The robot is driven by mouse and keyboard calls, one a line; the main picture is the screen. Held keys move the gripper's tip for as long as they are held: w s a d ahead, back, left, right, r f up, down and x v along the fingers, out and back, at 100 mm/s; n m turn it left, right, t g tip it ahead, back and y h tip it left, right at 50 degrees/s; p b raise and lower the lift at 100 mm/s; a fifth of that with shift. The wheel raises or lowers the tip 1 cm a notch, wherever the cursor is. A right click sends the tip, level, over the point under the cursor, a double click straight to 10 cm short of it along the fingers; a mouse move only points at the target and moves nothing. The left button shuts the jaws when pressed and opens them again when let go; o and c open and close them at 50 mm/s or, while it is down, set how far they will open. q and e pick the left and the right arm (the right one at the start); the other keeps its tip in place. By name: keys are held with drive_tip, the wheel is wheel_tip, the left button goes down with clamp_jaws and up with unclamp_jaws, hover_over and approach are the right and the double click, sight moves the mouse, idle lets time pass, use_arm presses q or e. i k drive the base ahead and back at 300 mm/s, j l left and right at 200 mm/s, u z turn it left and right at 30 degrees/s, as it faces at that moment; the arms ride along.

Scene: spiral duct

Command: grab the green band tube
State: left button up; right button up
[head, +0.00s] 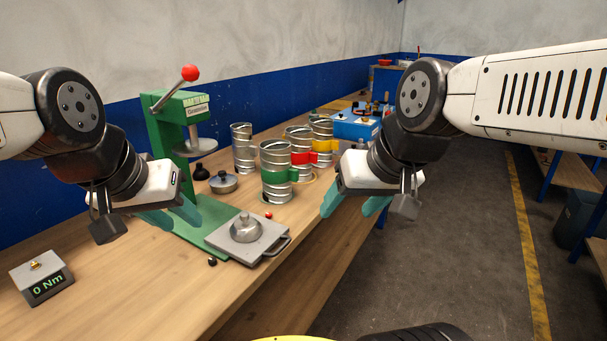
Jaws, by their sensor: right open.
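The green band tube (277,172) is a ribbed silver metal duct with a green band around its middle. It stands upright on the wooden workbench, in front of the other tubes. My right gripper (347,207) is open and empty, to the right of the green band tube and apart from it, near the bench's right edge. My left gripper (176,217) is over the bench to the left, in front of the green press. Its teal fingers show nothing between them, and they look apart.
A red band tube (300,142), a yellow band tube (322,130) and a plain tube (243,149) stand behind. A green press (176,135), a plate with a metal knob (247,237) and a torque display (41,277) occupy the bench. Bare wood (150,290) lies in front.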

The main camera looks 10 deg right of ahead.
sight(278, 173)
drive_tip(key=i+l, duration=0.3)
drive_tip(key=i+l+u, duration=0.15)
drive_tip(key=i+l, duration=0.15)
drive_tip(key=l, duration=0.15)
drive_tip(key=i+l, duration=0.3)
drive_tip(key=l, duration=0.15)
drive_tip(key=u, duration=0.05)
